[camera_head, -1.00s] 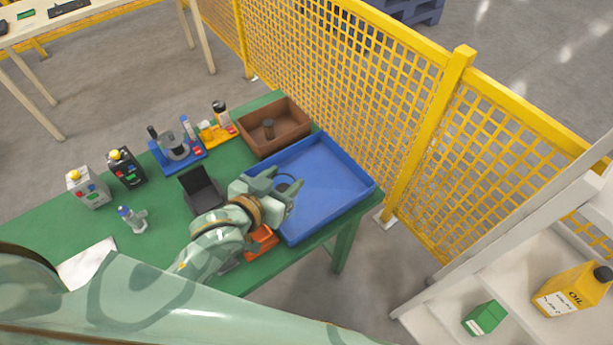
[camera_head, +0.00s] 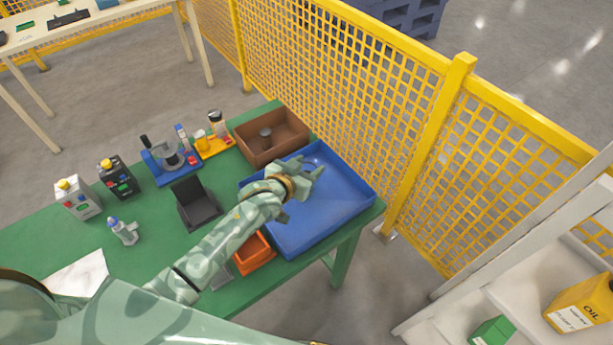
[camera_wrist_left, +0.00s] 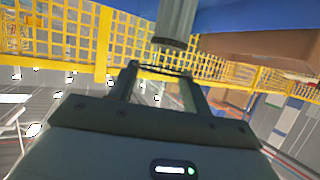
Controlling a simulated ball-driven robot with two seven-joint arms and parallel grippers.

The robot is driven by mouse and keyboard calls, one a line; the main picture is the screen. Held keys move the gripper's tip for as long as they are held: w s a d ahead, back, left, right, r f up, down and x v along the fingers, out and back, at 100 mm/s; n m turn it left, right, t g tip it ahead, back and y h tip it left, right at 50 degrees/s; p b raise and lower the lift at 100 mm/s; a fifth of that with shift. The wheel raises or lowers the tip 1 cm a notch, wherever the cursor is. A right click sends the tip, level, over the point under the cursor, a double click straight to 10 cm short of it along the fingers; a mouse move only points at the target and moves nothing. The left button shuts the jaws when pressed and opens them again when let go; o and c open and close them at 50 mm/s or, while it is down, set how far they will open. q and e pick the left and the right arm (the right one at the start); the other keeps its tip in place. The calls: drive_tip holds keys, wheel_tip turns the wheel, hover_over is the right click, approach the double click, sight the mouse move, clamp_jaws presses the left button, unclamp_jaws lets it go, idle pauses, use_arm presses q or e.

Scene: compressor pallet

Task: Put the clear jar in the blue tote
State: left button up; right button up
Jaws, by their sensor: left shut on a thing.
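My left gripper (camera_head: 306,173) is over the blue tote (camera_head: 337,218), nearer its back side by the brown box. It is shut on the clear jar, which is hard to see because it is see-through. In the left wrist view the jar (camera_wrist_left: 160,70) shows as a thin dark ring and faint clear body between the two fingers of the gripper (camera_wrist_left: 160,85). The jar looks held above the tote floor, but the exact height cannot be told. My right gripper is not in view.
A brown box (camera_head: 283,150) with a dark cylinder stands behind the tote. An orange bin (camera_head: 254,254) and a black holder (camera_head: 197,207) lie left of it. A yellow mesh fence (camera_head: 400,120) runs close behind. The tote's right part is bare.

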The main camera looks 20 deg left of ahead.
use_arm(q)
wheel_tip(320, 180, down, 3)
drive_tip(key=shift+f+b, duration=0.1)
drive_tip(key=shift+b, duration=0.35)
drive_tip(key=o, duration=1.5)
